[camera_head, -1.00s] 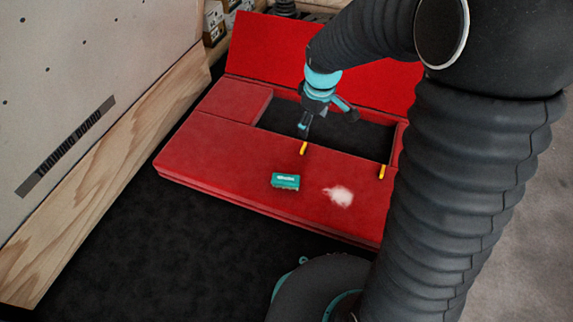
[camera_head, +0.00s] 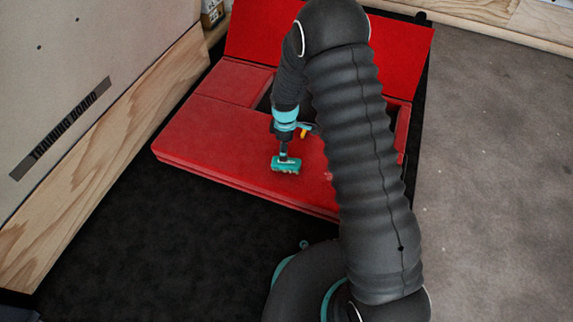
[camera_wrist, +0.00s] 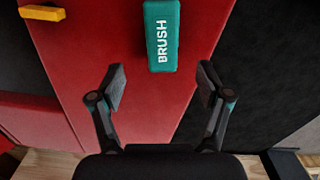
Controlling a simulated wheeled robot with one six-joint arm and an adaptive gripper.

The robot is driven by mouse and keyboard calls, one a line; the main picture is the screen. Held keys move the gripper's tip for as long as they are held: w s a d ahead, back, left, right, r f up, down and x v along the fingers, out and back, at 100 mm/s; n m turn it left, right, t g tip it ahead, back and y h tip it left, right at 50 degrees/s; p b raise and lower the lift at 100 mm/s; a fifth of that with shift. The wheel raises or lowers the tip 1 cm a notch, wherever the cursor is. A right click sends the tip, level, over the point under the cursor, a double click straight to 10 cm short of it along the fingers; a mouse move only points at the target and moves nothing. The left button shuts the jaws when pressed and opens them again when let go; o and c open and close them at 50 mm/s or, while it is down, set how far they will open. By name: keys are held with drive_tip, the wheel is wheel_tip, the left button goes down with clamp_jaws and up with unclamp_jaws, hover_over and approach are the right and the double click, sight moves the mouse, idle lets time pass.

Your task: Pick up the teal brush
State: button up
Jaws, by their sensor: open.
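My gripper (camera_wrist: 162,85) is open, with a finger to either side and nothing between the pads. In the head view my gripper (camera_head: 284,152) is right over the brush, pointing down and hiding part of its far side.
A wooden-edged board (camera_head: 110,150) stands at the left. Dark floor (camera_head: 150,250) in front of the mat is clear.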

wheel_tip(320, 180, down, 9)
drive_tip(key=shift+s+d+f+b, duration=0.1)
drive_tip(key=shift+s+b, duration=0.05)
drive_tip(key=shift+b, duration=0.35)
drive_tip(key=c, duration=1.3)
drive_tip(key=shift+r, duration=0.65)
wheel_tip(320, 180, up, 3)
drive_tip(key=shift+f+p, duration=0.1)
drive_tip(key=shift+p, duration=0.25)
drive_tip(key=w+d+r, duration=0.2)
drive_tip(key=w, duration=0.1)
drive_tip(key=w+d+r, duration=0.2)
drive_tip(key=w, duration=0.1)
drive_tip(key=w+d+r, duration=0.2)
drive_tip(key=w+r, duration=0.1)
drive_tip(key=w, duration=0.1)
drive_tip(key=shift+p, duration=0.3)
